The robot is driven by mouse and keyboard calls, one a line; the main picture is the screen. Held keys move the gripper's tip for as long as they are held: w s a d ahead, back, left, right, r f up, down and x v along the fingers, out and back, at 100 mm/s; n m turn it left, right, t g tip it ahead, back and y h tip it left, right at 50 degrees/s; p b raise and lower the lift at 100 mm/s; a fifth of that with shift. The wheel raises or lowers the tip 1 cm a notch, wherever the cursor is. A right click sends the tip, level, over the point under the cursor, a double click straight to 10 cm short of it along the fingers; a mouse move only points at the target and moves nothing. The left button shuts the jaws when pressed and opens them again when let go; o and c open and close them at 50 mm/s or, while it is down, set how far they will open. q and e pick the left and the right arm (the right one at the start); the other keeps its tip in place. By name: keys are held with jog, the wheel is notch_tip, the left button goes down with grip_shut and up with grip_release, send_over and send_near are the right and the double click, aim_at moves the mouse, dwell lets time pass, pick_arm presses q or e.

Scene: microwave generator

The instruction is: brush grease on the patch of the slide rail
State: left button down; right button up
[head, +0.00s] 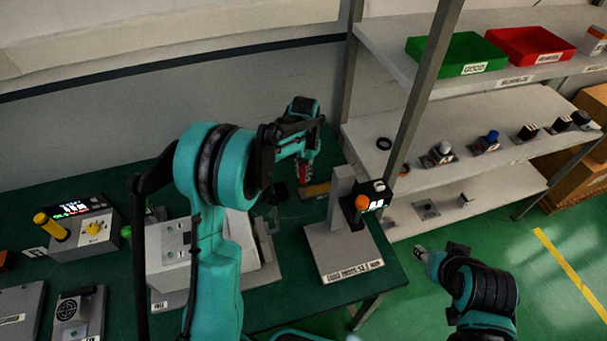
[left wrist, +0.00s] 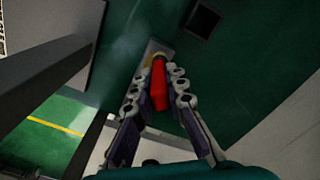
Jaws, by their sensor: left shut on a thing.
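My left gripper (head: 304,178) is over the far part of the green table. In the left wrist view its fingers (left wrist: 159,92) are closed around a red handle (left wrist: 161,86), which I take for the brush. The handle's far end points at a small grey plate with a tan patch (left wrist: 153,50), likely the slide rail. The tan strip (head: 317,190) also shows in the head view, just right of the gripper. The bristles are hidden, so I cannot tell whether they touch the patch. My right gripper (head: 424,254) is low at the right, away from the table; its fingers are unclear.
A grey stand (head: 341,245) with an orange knob and small display stands right of the left gripper. A dark square box (left wrist: 203,20) lies near the plate. A control box (head: 82,230) is at the left. Shelves (head: 450,130) with green and red bins rise at the right.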

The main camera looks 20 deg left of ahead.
aim_at(304, 166)
pick_arm(q)
jog(key=shift+w+d+r, duration=0.1)
jog(key=shift+d+r, duration=0.1)
jog(key=shift+r, duration=0.35)
jog(key=shift+r+p, duration=0.35)
jog(key=shift+p, duration=0.1)
jog(key=shift+a+r+p, duration=0.15)
jog(key=shift+r+p, duration=0.3)
jog(key=shift+r, duration=0.35)
jog(key=shift+r+p, duration=0.65)
jog(key=shift+r, duration=0.45)
